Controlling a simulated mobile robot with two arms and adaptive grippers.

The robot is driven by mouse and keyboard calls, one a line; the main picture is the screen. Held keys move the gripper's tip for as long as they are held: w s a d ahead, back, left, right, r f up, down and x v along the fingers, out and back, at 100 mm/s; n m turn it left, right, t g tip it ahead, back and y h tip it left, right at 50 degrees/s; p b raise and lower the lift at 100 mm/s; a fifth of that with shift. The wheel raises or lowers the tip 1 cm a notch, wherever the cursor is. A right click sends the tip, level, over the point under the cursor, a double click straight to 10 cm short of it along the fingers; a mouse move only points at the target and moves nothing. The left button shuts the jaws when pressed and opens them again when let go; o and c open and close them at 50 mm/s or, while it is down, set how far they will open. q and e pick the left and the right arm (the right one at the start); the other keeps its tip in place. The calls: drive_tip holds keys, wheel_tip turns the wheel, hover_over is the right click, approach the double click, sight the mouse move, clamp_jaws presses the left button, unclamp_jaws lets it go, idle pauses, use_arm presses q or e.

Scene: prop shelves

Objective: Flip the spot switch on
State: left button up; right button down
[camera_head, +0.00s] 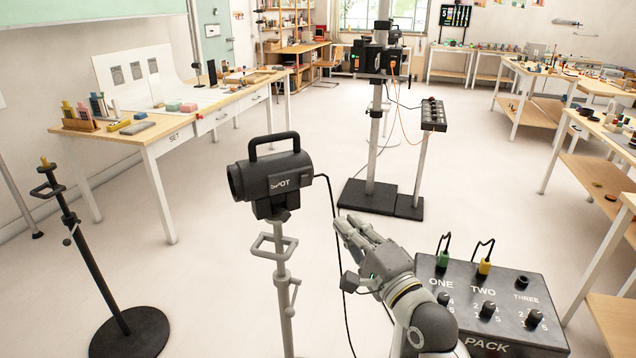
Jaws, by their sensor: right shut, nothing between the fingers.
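The spot lamp (270,178) is a black cylinder with a top handle and the white word SPOT on its side. It stands upright on a grey stand (283,268) left of the centre. I cannot make out a switch on the lamp's visible side; its rear end is partly turned from view. My right gripper (348,226) comes in from the lower right. It is shut and empty, to the right of the lamp and a little lower in the picture, apart from it. My left gripper is not in view.
A black PACK box (505,335) with knobs and plugs marked ONE, TWO and THREE is at the lower right. A black cable (335,215) hangs between lamp and gripper. A round-based stand (100,270) is at left. A table (165,150) stands behind. Open floor lies between.

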sight(304, 181)
idle(0.3)
drive_tip(key=p+x, duration=0.2)
drive_tip(key=x, duration=1.2)
